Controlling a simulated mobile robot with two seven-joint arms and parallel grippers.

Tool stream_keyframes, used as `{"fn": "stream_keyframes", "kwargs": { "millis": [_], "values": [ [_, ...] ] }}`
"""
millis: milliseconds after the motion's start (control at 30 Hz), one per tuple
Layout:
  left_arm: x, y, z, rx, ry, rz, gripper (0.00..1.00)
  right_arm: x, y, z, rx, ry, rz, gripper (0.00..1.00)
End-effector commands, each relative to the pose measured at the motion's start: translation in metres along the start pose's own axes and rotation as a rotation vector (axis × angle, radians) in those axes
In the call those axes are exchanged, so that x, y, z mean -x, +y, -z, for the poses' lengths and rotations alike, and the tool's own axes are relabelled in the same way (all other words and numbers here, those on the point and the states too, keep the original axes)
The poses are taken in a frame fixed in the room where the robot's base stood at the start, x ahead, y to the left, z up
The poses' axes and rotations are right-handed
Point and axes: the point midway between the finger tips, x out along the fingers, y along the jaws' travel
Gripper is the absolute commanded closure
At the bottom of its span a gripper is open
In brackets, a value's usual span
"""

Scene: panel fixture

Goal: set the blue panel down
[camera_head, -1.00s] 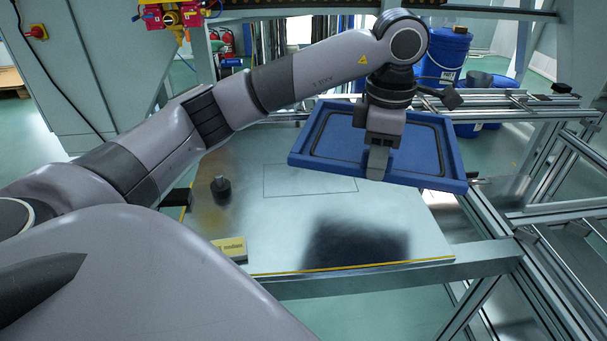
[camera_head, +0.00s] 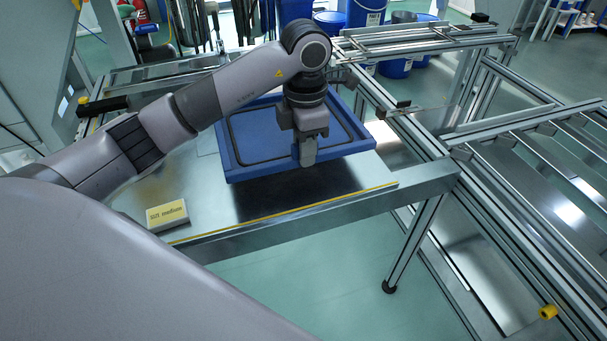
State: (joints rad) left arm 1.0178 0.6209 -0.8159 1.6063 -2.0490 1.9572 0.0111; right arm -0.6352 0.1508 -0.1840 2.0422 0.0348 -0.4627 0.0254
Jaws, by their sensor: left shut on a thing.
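The blue panel (camera_head: 250,165) is a shallow rectangular tray-like piece with a raised rim and a dark line inside it. My left gripper (camera_head: 308,158) points down and is shut on the panel's near edge. The panel is roughly level over the metal table top (camera_head: 215,205), with a dark shadow below its near edge. I cannot tell whether any part of it touches the table. The arm and gripper hide part of the panel's middle and far side. My right gripper is not in view.
A small block with a yellow label (camera_head: 167,214) lies at the table's near left. A yellow line (camera_head: 290,210) runs along the near edge. Aluminium rails (camera_head: 440,165) border the table on the right. Blue barrels (camera_head: 365,12) stand behind.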

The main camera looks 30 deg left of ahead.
Motion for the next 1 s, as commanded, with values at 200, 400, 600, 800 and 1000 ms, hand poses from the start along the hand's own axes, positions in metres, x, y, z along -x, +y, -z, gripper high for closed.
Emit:
{"fn": "stream_keyframes", "kwargs": {
  "millis": [200, 400, 600, 800, 1000],
  "values": [
    [-0.017, 0.000, -0.001, -0.001, -0.004, -0.003, 1.00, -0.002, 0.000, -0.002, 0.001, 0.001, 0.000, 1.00],
    [-0.039, 0.000, 0.000, -0.001, -0.002, -0.001, 1.00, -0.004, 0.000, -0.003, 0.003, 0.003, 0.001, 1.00],
    [-0.060, 0.000, -0.001, -0.001, -0.003, -0.003, 1.00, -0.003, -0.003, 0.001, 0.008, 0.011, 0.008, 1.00],
    [-0.060, 0.000, -0.001, -0.001, -0.004, -0.003, 1.00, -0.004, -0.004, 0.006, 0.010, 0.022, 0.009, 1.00],
    [-0.062, -0.001, 0.000, -0.001, -0.002, -0.001, 0.53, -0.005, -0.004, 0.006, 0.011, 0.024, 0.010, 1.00]
  ]
}}
